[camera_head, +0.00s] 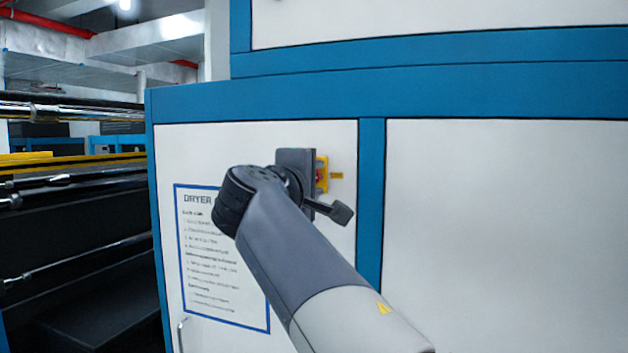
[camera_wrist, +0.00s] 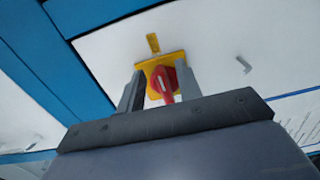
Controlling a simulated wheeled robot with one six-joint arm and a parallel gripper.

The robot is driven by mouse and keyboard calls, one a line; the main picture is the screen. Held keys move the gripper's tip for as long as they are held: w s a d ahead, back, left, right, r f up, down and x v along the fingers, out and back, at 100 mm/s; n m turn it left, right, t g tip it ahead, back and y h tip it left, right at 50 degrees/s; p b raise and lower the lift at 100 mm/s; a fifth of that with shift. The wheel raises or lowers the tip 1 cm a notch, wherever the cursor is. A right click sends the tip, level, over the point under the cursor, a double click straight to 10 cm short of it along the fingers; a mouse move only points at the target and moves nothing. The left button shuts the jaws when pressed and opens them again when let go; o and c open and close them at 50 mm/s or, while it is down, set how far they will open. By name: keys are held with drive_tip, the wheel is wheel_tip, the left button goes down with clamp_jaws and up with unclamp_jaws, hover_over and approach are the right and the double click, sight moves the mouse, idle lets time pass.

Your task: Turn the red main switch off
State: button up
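The red main switch (camera_wrist: 164,84) is a red rotary handle on a yellow plate (camera_wrist: 173,58), mounted on the white cabinet panel. In the wrist view my gripper (camera_wrist: 160,80) is open, with one grey finger on each side of the red handle. I cannot tell whether either finger touches it. In the head view the yellow plate (camera_head: 322,163) shows just right of my wrist, with only a little red (camera_head: 319,177) visible. My arm hides most of the switch there, and the fingertips are not clear.
A blue-framed "DRYER" notice (camera_head: 222,257) is on the panel left of my arm. Blue frame beams (camera_head: 371,230) border the panel. A metal handle (camera_head: 182,333) sits low on the left. Dark rollers and rails (camera_head: 75,180) stand at the far left. The right panel (camera_head: 500,220) is clear.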

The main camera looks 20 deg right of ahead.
drive_tip(key=b+v, duration=0.1)
drive_tip(key=v, duration=0.9)
drive_tip(key=shift+s+a, duration=0.2)
drive_tip(key=shift+s, duration=0.15)
drive_tip(key=p+x, duration=0.1)
drive_tip(key=x, duration=0.9)
drive_tip(key=shift+w+d, duration=0.2)
drive_tip(key=shift+w, duration=0.15)
